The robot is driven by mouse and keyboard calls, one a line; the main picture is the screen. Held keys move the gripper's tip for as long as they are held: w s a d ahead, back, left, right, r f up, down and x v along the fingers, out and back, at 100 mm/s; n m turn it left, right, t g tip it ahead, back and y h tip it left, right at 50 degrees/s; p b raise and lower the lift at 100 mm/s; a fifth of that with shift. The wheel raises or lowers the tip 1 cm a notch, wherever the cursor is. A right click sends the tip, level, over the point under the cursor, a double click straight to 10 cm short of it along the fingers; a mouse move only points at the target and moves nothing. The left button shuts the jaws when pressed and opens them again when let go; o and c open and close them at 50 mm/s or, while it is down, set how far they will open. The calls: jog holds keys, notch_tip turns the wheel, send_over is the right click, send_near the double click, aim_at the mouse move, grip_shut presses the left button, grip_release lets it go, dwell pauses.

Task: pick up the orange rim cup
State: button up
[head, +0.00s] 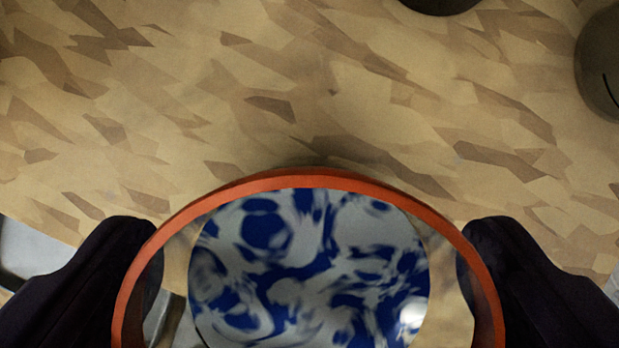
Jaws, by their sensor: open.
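The orange rim cup (330,180) is at the bottom middle of the head view, seen from above. Its rim is orange, and a blue and white pattern shows inside the ring. The lower part of the cup is cut off by the picture's edge. My gripper (311,265) is open, with one dark finger on the left of the cup and one on the right. The rim overlaps the inner edges of both fingers. I cannot tell whether the fingers touch the cup.
The patterned tan and brown surface (300,90) is clear above the cup. A dark round object (600,65) is at the right edge, and another (440,3) is cut off at the top. A grey-white object (30,250) shows at the lower left.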

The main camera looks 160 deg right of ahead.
jog(key=shift+r, duration=0.1)
jog(key=c, duration=1.4)
